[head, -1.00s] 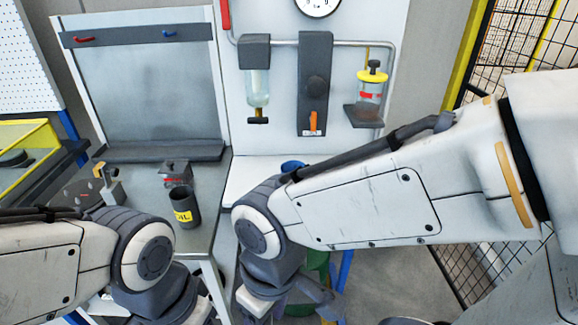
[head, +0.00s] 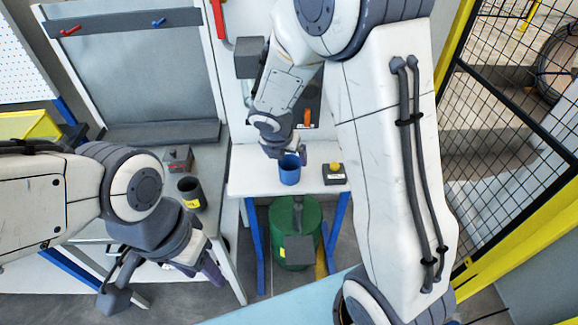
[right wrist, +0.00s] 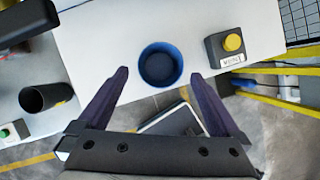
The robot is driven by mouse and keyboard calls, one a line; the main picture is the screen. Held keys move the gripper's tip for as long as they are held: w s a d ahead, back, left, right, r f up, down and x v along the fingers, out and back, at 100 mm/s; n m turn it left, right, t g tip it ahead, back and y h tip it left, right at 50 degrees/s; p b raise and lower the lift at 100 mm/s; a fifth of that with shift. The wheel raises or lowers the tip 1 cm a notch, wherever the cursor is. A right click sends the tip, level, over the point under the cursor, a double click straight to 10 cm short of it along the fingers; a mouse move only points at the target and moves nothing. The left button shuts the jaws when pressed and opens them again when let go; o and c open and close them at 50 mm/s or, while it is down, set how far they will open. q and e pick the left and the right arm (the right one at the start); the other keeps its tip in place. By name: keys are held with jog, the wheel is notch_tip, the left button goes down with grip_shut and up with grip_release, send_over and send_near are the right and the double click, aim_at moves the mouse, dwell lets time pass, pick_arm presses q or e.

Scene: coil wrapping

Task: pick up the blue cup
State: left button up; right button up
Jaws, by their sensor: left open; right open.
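The blue cup (head: 289,169) stands upright on a small white table (head: 240,180) in the head view. In the right wrist view the cup (right wrist: 160,65) is seen from above, dark inside, ahead of and between the fingertips. I cannot tell whether a finger touches the cup. My left gripper (head: 160,282) is low at the left, open, away from the cup.
A box with a yellow button (head: 334,173) stands right of the cup. A dark grey cup (head: 191,194) and a grey-red device (head: 178,159) stand on the left bench. A green drum (head: 296,228) is under the table. A mesh fence (head: 520,120) is at the right.

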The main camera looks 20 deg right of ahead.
aim_at(291, 166)
jog(key=b+x, duration=0.1)
jog(key=x, duration=0.7)
jog(key=shift+d+f+b, duration=0.2)
jog(key=shift+b, duration=0.15)
jog(key=c, duration=1.2)
jog(key=shift+o, duration=0.2)
jog(key=shift+r, duration=0.15)
